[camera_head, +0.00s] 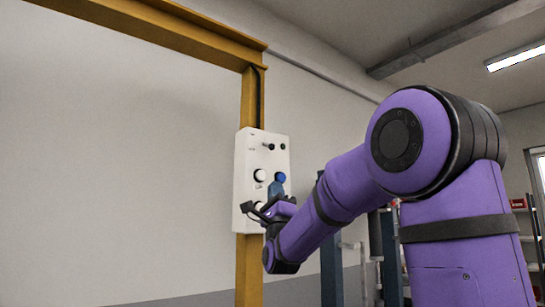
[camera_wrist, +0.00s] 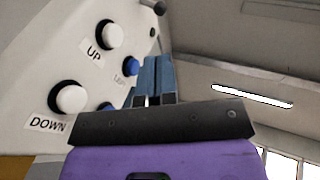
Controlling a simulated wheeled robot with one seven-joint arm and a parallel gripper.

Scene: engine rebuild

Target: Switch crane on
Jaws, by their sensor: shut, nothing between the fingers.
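The crane's white control box (camera_head: 246,160) is fixed to a yellow post. Its face has white buttons labelled UP (camera_wrist: 108,36) and DOWN (camera_wrist: 70,99), with blue buttons beside them, one at the upper right (camera_wrist: 131,66). Near the top of the box is a small dark switch or knob (camera_head: 268,146), with another dark round part (camera_head: 284,146) to its right. A dark knob (camera_wrist: 157,6) is cut off at the wrist view's top edge.
The yellow crane post (camera_head: 249,270) and overhead beam (camera_head: 165,25) frame the box. A plain wall (camera_head: 110,150) lies behind. Blue uprights (camera_head: 331,250) and shelves (camera_head: 520,225) stand at the right. The space right of the box's upper part looks clear.

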